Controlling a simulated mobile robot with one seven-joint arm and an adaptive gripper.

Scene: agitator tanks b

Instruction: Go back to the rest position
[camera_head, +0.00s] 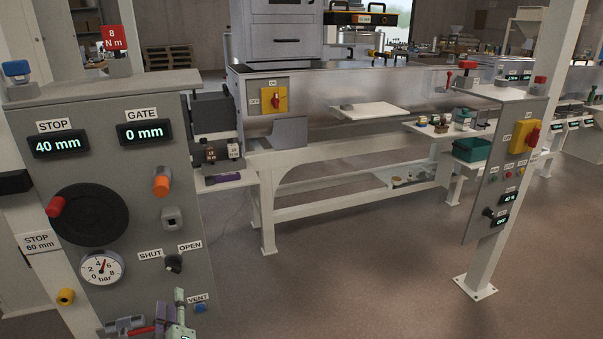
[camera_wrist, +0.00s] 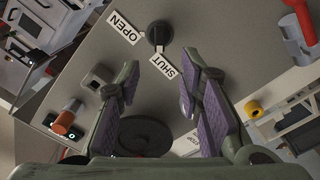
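My gripper (camera_wrist: 158,82) is open in the wrist view, with nothing between its purple-padded fingers. It faces the grey control panel. The black SHUT/OPEN knob (camera_wrist: 158,36) lies beyond the fingertips, apart from them as far as I can tell. In the head view my gripper (camera_head: 180,312) shows only in part at the bottom edge, in front of the lower panel (camera_head: 120,215). The knob (camera_head: 174,263) is above it there. The rest position itself is not marked in either view.
The panel carries a black handwheel (camera_head: 92,222) with a red handle, a pressure gauge (camera_head: 103,268), an orange knob (camera_head: 161,184) and a blue vent button (camera_head: 200,308). A second panel (camera_head: 503,180) stands on a post at right. The floor (camera_head: 350,270) between them is clear.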

